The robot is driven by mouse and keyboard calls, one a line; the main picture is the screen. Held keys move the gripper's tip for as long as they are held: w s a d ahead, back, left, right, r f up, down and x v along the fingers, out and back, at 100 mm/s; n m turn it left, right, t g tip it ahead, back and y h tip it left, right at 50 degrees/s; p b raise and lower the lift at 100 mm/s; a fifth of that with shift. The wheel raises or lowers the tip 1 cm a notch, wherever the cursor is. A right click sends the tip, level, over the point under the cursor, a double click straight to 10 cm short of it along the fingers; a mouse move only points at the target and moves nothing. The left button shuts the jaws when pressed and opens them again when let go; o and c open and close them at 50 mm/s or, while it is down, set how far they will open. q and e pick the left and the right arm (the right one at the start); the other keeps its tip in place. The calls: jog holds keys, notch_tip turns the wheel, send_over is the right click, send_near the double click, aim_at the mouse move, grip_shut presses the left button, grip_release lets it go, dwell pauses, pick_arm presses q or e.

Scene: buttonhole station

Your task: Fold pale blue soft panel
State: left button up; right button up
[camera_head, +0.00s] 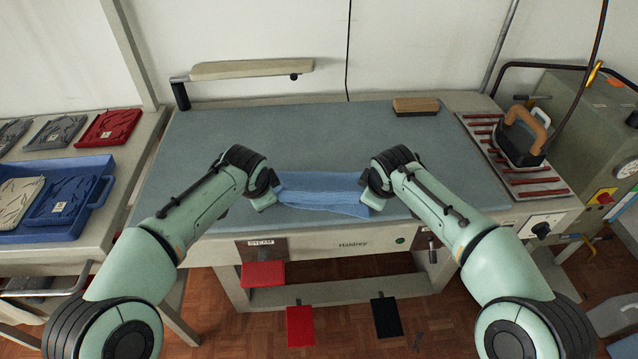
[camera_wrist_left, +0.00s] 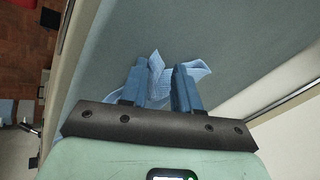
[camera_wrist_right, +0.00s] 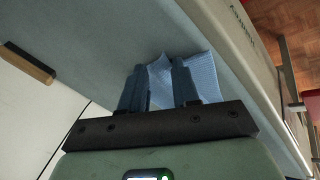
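The pale blue panel (camera_head: 322,192) lies on the grey padded table top near its front edge, wider than it is deep, with its left and right ends partly hidden by my grippers. My left gripper (camera_head: 265,201) is at the panel's left end. In the left wrist view its blue fingers (camera_wrist_left: 160,72) stand apart, with ribbed cloth (camera_wrist_left: 157,78) showing between and beyond them. My right gripper (camera_head: 371,203) is at the panel's right end. In the right wrist view its fingers (camera_wrist_right: 158,72) also stand apart, with cloth (camera_wrist_right: 202,74) between and beside them.
A wooden block (camera_head: 416,105) lies at the table's back right. An iron (camera_head: 521,135) stands on a slatted rest at the right. A blue tray (camera_head: 98,163) with folded pieces is at the left. The table top (camera_head: 300,130) behind the panel is clear.

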pick_arm(q)
jog(key=shift+o, duration=0.7)
jog(key=shift+d, duration=0.2)
pick_arm(e)
jog(key=shift+o, duration=0.8)
jog(key=shift+a, duration=0.2)
pick_arm(q)
jog(key=shift+d, duration=0.15)
pick_arm(e)
jog(key=shift+a, duration=0.15)
pick_arm(q)
jog(key=shift+s+d, duration=0.1)
pick_arm(e)
jog(key=shift+s+a, duration=0.1)
